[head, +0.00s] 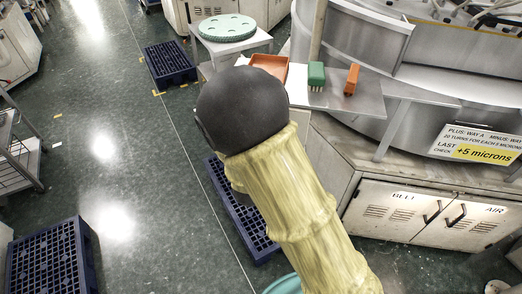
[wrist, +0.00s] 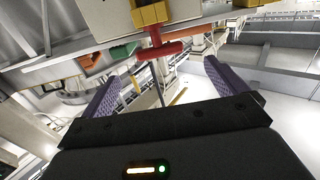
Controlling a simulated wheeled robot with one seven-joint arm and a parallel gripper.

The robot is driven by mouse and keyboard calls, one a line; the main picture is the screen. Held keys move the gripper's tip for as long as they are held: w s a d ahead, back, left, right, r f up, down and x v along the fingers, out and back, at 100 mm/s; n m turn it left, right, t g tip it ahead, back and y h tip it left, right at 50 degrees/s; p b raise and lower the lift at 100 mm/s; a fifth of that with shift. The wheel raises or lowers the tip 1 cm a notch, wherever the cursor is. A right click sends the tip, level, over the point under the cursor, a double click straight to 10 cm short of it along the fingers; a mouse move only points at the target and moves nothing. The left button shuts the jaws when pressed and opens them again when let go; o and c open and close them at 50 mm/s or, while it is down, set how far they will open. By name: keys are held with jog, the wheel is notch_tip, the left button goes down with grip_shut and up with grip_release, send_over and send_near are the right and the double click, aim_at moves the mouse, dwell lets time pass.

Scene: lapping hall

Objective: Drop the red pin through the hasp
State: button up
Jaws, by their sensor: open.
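In the wrist view, the red pin (wrist: 160,50) shows as a red T-shaped handle just beyond my fingertips, with a thin grey rod running from it towards the gripper. Its stem meets a yellow block (wrist: 150,13) at the top of the picture. I cannot tell whether this block is the hasp. My gripper (wrist: 149,73) is open, its two purple textured fingers on either side of the rod with a gap to each. Nothing is seen held. In the head view, my arm's dark end and yellow sleeve hide the gripper and the pin.
In the head view, an orange tray (head: 283,65), a green block (head: 316,75) and an orange block (head: 352,79) sit on a metal shelf beyond my arm. A round perforated plate (head: 227,27) lies on a stand. Dark blue pallets (head: 170,64) lie on the floor; open floor is left.

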jog(key=s+b, duration=0.1)
jog(key=s, duration=0.7)
jog(key=shift+s+a, duration=0.35)
jog(key=shift+a, duration=0.1)
jog(key=shift+w, duration=0.1)
jog(key=w+d+f+g+y+p, duration=0.2)
jog(key=d+f+g, duration=0.1)
jog(key=d+g, duration=0.35)
jog(key=s+d+r+n+g+p, duration=0.1)
jog(key=s+d+r+g+p, duration=0.1)
jog(key=s+d+g, duration=0.7)
jog(key=s+d, duration=0.2)
jog(key=d, duration=0.2)
jog(key=shift+s+p, duration=0.35)
jog(key=shift+s, duration=0.05)
jog(key=shift+d, duration=0.1)
